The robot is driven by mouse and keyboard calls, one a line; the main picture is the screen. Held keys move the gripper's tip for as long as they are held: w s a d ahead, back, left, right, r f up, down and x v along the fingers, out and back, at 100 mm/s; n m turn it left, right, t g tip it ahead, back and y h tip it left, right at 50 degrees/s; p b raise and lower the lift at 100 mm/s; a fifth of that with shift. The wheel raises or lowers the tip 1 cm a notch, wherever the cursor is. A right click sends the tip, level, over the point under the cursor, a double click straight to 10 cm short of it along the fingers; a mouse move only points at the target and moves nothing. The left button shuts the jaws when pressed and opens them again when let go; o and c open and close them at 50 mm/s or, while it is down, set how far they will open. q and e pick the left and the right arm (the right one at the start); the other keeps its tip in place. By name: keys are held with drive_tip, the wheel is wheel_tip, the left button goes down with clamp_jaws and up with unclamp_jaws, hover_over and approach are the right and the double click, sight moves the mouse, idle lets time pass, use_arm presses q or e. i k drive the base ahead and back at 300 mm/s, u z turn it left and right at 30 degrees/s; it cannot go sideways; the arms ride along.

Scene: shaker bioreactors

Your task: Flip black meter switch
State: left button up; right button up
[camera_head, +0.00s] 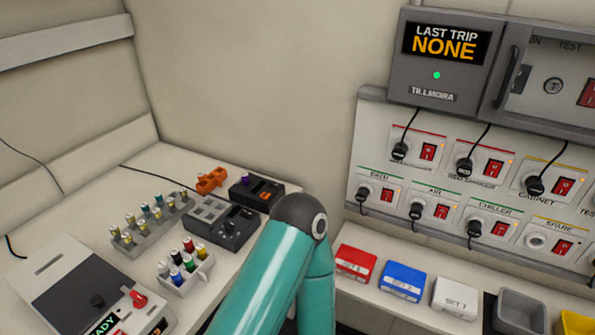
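A black box-shaped device with an orange part (257,191) lies at the back of the left bench. A purple knob shows at its left end. In front of it is a dark grey device with a round black knob (230,226). I cannot tell for certain which of the two is the black meter, and no switch position can be read. One of my teal arms rises from the bottom centre and bends at its dark joint, just right of these devices. Neither gripper is in view.
The bench (70,236) also holds an orange holder (210,181), a grey rack of vials (150,226), a white rack with coloured caps (185,272) and a console (90,288). A panel of red switches and black plugs (480,195) stands right, above coloured boxes (402,281).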

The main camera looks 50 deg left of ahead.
sight(273, 183)
drive_tip(key=z, duration=0.6)
drive_tip(key=i, duration=0.3)
drive_tip(key=u, duration=1.8)
drive_tip(key=k, duration=0.95)
drive_tip(key=u, duration=0.2)
drive_tip(key=i, duration=0.95)
drive_tip(key=z, duration=0.1)
